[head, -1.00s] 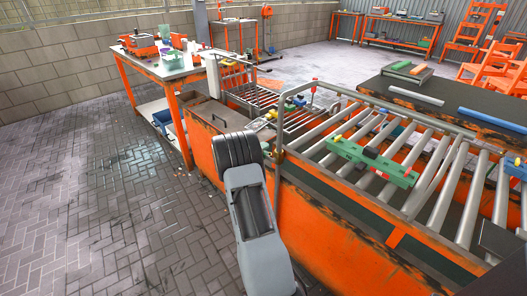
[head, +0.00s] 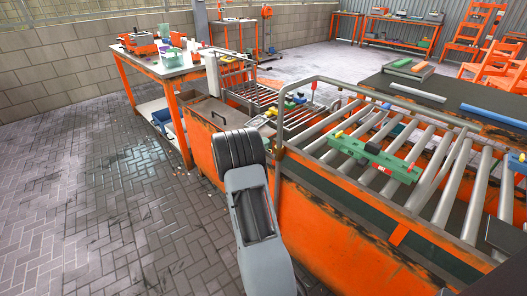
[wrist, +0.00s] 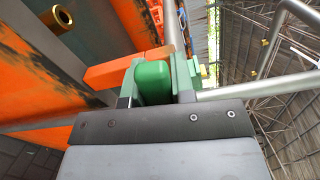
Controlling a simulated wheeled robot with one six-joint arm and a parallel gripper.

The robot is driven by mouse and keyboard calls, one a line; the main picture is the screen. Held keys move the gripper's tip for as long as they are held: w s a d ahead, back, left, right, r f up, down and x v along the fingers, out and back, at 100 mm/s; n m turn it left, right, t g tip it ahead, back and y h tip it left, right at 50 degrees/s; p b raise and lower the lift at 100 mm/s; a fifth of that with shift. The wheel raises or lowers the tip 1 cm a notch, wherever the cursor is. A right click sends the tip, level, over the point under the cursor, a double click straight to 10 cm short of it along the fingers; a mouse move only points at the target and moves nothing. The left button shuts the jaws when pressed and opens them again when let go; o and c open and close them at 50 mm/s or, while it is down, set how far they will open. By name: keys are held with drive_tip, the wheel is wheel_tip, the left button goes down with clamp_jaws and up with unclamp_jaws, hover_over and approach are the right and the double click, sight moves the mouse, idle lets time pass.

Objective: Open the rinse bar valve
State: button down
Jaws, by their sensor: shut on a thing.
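In the wrist view my gripper (wrist: 156,84) is shut on a rounded green piece, which looks like the rinse bar valve's handle (wrist: 152,80). The handle stands between the two fingers, close to both. An orange bar (wrist: 112,73) runs just behind the left finger. How far the valve is turned cannot be told. In the head view my arm's grey links hide the gripper and the valve, beside the orange conveyor frame.
A brass pipe end (wrist: 57,18) juts out at the upper left of the wrist view. Grey metal rails pass close on the right. The roller conveyor (head: 440,205) carries a green block (head: 375,160). A worktable (head: 178,70) stands at the back left; the paving on the left is clear.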

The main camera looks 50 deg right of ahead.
drive_tip(key=s+r+m+b, duration=0.1)
drive_tip(key=m+b, duration=0.2)
drive_tip(key=b, duration=0.2)
drive_tip(key=r+m+b, duration=0.2)
drive_tip(key=m+b, duration=0.1)
drive_tip(key=b, duration=0.2)
drive_tip(key=s+r+m+b, duration=0.1)
drive_tip(key=m+b, duration=0.2)
drive_tip(key=b, duration=0.2)
drive_tip(key=shift+s+a+r, duration=0.1)
drive_tip(key=shift+s+r, duration=0.1)
drive_tip(key=shift+s, duration=0.15)
drive_tip(key=shift+r, duration=0.15)
drive_tip(key=c, duration=1)
unclamp_jaws()
drive_tip(key=shift+o, duration=0.2)
drive_tip(key=a+b, duration=0.3)
drive_tip(key=a, duration=0.5)
drive_tip(key=shift+w, duration=0.35)
